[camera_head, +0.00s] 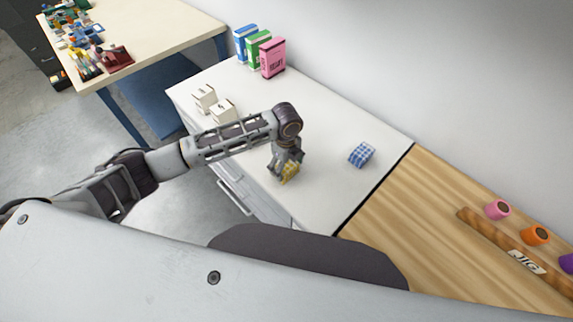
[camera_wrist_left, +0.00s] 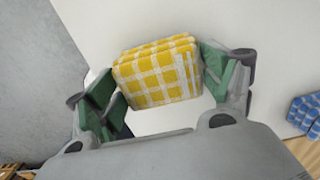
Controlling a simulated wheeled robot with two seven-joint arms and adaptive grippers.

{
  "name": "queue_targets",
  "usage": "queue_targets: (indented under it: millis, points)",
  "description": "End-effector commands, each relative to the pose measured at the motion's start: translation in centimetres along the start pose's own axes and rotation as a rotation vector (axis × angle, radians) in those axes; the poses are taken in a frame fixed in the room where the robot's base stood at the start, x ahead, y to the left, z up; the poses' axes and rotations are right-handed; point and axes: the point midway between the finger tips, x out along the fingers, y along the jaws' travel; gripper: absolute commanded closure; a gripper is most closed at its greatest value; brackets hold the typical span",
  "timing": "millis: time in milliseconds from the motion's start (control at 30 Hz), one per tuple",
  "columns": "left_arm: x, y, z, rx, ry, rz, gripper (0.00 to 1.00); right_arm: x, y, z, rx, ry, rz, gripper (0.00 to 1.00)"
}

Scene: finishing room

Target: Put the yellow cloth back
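The yellow cloth (camera_head: 290,173) is a folded, yellow-and-white checked block at the front part of the white counter, partly hidden by my left gripper in the head view. In the left wrist view the yellow cloth (camera_wrist_left: 157,76) fills the space between the green finger pads. My left gripper (camera_head: 286,168) points down and is shut on it, with the pads (camera_wrist_left: 160,82) against its two sides. I cannot tell whether the cloth touches the counter. My right gripper is in neither view.
A blue checked cloth (camera_head: 361,155) lies on the white counter (camera_head: 325,125). Two white boxes (camera_head: 222,110) stand at its left, and blue, green and pink (camera_head: 272,58) boxes at the back. A wooden surface (camera_head: 420,215) with coloured rolls adjoins on the right. The counter's middle is clear.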

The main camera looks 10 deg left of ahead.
Motion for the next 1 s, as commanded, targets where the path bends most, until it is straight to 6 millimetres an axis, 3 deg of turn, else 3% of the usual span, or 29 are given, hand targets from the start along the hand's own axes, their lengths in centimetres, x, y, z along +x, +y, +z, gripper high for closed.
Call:
queue_targets:
  millis: [100,633,1000]
  points:
    - [0.0,0.0,0.0,0.0,0.0,0.0,0.0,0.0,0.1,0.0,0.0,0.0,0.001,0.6]
    - [-0.4,0.0,0.0,0.0,0.001,-0.001,0.0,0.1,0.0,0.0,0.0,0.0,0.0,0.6]
    - [-4.3,-0.1,0.0,0.0,0.0,-0.003,0.0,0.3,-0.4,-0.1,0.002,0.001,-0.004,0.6]
